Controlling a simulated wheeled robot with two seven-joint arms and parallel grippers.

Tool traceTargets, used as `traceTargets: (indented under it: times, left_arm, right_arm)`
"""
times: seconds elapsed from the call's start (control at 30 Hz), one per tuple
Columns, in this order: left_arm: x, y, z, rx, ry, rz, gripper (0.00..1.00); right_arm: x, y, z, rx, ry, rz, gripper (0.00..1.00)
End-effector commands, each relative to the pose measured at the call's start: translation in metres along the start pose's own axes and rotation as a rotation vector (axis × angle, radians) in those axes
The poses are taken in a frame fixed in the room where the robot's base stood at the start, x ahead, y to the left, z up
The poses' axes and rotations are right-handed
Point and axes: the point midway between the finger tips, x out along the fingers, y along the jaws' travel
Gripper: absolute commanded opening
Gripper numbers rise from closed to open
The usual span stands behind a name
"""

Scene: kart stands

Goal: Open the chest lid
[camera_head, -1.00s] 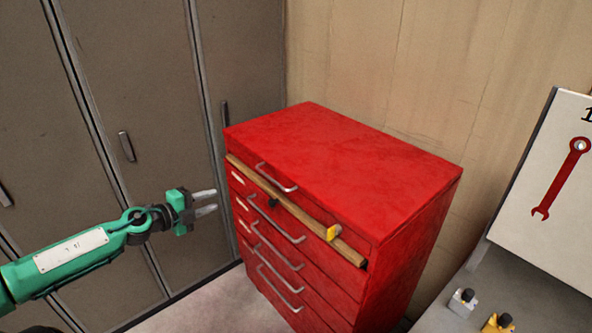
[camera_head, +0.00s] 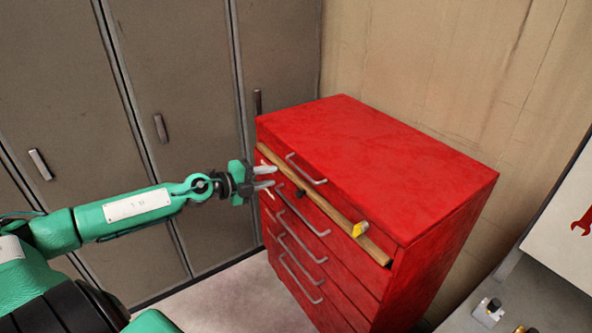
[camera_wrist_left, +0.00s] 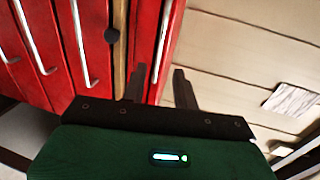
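The red chest (camera_head: 375,165) stands against the wall, its lid (camera_head: 380,150) shut. A grey bar handle (camera_head: 306,170) is on the front below the lid's edge; it also shows in the left wrist view (camera_wrist_left: 163,42). A wooden strip (camera_head: 325,207) with a yellow piece (camera_head: 359,229) runs across the front below that handle. My left gripper (camera_head: 266,178) is at the chest's front left corner, beside the strip's left end, fingers apart and empty. In the left wrist view its fingers (camera_wrist_left: 160,88) point toward the lid handle, apart from it. My right gripper is not in view.
Grey lockers (camera_head: 175,90) line the left side behind my arm. A bench (camera_head: 480,318) with small items and a white board with a red wrench picture (camera_head: 560,215) are at the right. The floor before the chest is clear.

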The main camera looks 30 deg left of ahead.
Motion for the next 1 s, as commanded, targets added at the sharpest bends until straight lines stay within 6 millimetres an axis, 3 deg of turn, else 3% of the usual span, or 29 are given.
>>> traceTargets:
  times: [0.57,1.0]
  left_arm:
    - [0.041,-0.004,0.0,0.001,0.001,-0.002,0.3]
    - [0.088,-0.002,-0.001,0.001,0.001,-0.002,0.3]
  right_arm:
    - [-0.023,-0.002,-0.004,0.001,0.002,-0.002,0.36]
    - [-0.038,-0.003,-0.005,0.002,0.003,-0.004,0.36]
